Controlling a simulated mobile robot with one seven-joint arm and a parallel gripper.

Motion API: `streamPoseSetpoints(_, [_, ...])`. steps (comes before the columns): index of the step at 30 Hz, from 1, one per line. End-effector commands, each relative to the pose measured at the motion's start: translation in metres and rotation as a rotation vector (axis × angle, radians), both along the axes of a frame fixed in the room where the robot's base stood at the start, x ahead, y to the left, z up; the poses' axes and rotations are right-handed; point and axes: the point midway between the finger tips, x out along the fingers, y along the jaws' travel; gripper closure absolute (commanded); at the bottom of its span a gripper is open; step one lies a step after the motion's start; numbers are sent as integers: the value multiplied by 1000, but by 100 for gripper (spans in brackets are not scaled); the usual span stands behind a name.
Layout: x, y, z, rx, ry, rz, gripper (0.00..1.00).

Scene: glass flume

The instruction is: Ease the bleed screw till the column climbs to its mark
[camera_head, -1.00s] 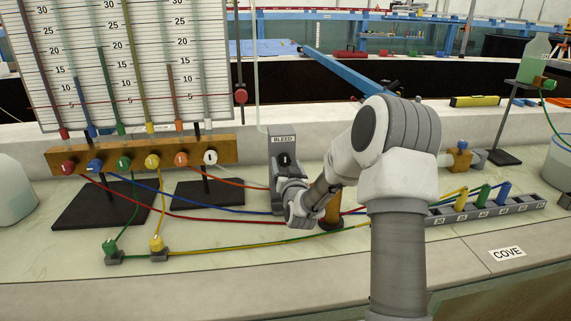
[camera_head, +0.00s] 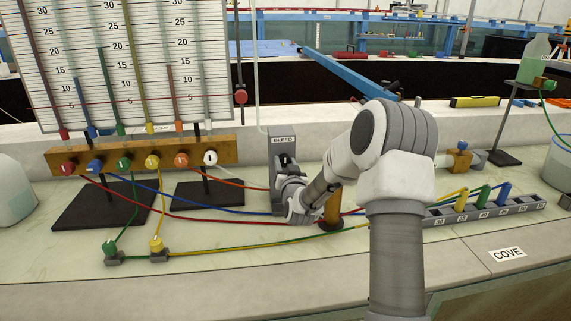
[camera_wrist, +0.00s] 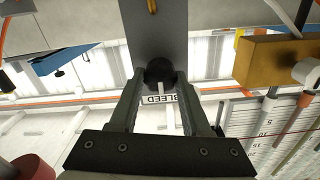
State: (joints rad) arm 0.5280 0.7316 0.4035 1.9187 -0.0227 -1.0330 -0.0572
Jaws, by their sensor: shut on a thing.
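The grey bleed block (camera_head: 283,146) stands upright on the bench, with a "BLEED" label near its top. The black bleed screw (camera_wrist: 159,72) shows between the fingertips in the wrist view, and my gripper (camera_wrist: 160,85) is shut on it. In the head view my gripper (camera_head: 286,172) reaches the block's front and partly hides the screw. The manometer board (camera_head: 120,60) at the left carries several coloured columns beside a numbered scale. A thin red line crosses the board low down. I cannot tell which column answers to the screw.
Coloured tubes run across the bench towards a grey numbered rack (camera_head: 487,211) at the right. A bottle (camera_head: 533,60) stands at the back right.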

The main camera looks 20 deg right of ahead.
Motion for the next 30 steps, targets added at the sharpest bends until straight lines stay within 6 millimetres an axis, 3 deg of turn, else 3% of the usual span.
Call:
streamPoseSetpoints(18, [0,1,-3,-305,60,2,100])
streamPoseSetpoints(30, [0,1,0,-326,66,0,100])
